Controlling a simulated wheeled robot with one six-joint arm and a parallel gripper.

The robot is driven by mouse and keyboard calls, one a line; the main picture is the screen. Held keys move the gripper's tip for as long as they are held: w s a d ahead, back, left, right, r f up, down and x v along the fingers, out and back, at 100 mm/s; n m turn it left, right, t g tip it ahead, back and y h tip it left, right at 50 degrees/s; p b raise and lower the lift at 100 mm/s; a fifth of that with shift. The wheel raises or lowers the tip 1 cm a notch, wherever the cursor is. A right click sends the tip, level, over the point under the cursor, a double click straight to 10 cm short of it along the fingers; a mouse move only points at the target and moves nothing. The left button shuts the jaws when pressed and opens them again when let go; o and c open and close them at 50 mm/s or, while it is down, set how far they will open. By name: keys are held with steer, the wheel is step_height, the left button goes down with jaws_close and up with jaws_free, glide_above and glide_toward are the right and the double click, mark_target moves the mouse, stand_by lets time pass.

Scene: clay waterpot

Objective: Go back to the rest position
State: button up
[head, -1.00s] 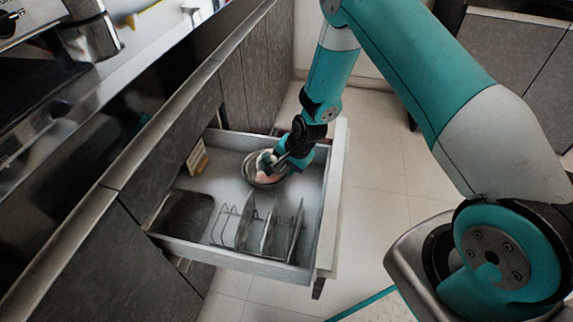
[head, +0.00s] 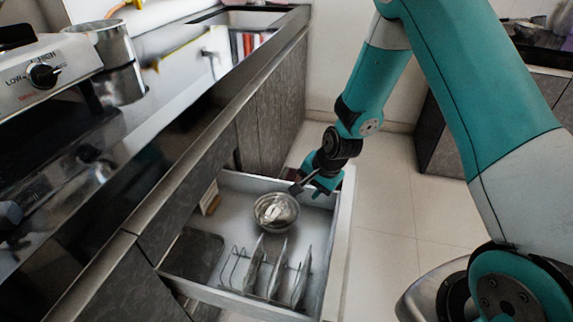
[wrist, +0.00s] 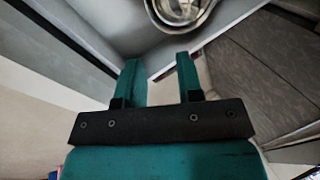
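My gripper (head: 308,184) is at the far right side of the open drawer, above its rim and up and right of the metal bowl. In the wrist view my gripper (wrist: 157,60) has its two teal fingers apart with nothing between them. The round metal bowl (head: 264,222) sits in the drawer with something pale and shiny inside, too small to name. The bowl also shows at the top edge of the wrist view (wrist: 168,18), partly cut off and clear of the fingers. My arm reaches down from the upper right.
The drawer (head: 343,245) stands open, with a wire rack (head: 262,272) holding upright plates and a dark tray (head: 196,258) at its near end. A small upright card (head: 210,197) stands by the bowl. The countertop (head: 180,150) runs along the left. Floor (head: 385,215) is clear to the right.

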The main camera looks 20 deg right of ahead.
steer(key=s+a+r+n+y, duration=0.1)
steer(key=s+a+r+n, duration=0.1)
steer(key=r, duration=0.3)
steer(key=s+a+r+n, duration=0.1)
steer(key=a+r+n, duration=0.15)
steer(key=r, duration=0.25)
steer(key=s+a+r+n+g, duration=0.2)
steer(key=s+a+r+n, duration=0.1)
steer(key=s+r+n, duration=0.55)
steer(key=s+a+r+n+g, duration=0.1)
steer(key=s+a+r+n, duration=0.3)
steer(key=s+r, duration=0.75)
step_height(320, 180, up, 22)
steer(key=s+p, duration=0.2)
steer(key=p, duration=2.3)
steer(key=shift+d+n+y, duration=0.3)
steer(key=shift+d+y, duration=0.1)
steer(key=shift+d, duration=0.05)
